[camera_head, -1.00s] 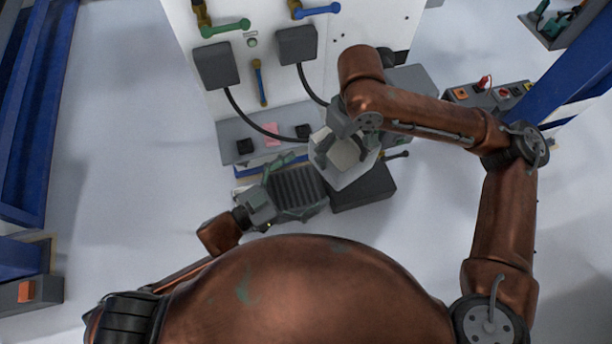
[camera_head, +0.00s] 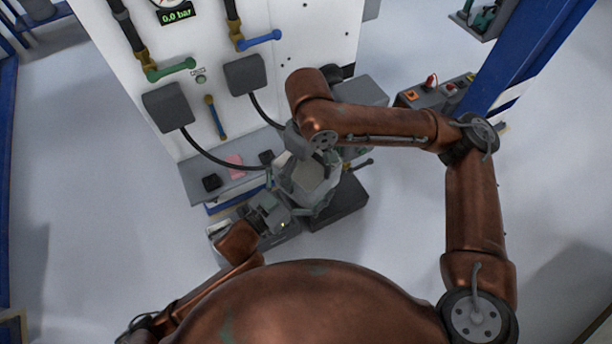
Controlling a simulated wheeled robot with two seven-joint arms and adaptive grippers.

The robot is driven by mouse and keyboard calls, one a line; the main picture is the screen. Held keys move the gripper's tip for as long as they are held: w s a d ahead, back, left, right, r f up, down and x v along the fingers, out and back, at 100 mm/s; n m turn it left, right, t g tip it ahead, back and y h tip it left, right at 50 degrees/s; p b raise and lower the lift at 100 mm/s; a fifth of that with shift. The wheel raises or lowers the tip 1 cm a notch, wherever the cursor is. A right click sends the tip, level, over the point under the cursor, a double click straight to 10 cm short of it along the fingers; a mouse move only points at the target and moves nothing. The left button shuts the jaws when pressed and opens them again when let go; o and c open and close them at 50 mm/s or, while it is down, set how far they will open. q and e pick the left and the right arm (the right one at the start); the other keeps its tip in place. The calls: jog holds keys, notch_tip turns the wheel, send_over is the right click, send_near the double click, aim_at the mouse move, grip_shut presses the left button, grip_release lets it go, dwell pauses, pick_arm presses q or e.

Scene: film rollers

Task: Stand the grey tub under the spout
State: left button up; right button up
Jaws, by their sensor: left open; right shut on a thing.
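The grey tub (camera_head: 308,177), pale grey and open-topped, is in my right gripper (camera_head: 305,168), which is shut on it. It is in front of the white panel's shelf, above a dark grey box. My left gripper (camera_head: 298,203) is open, just below and left of the tub in the picture, its fingers close to the tub's near side. I cannot tell whether they touch it. Two black hoses (camera_head: 222,152) hang from grey boxes on the panel; the left one curves down toward the tub. Which part is the spout is unclear, and my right arm hides part of this area.
The white panel (camera_head: 290,70) carries a green-handled valve (camera_head: 172,70), a blue-handled valve (camera_head: 260,40) and a gauge (camera_head: 175,15). Its grey shelf (camera_head: 232,183) holds black blocks and a pink paper. A control box (camera_head: 432,92) and blue post (camera_head: 520,60) stand right. Floor at left is clear.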

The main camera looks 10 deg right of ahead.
pick_arm(q)
jog(key=shift+c, duration=0.6)
jog(key=c, duration=0.8)
jog(key=shift+r, duration=0.1)
jog(key=shift+c, duration=0.5)
pick_arm(e)
jog(key=o, duration=1)
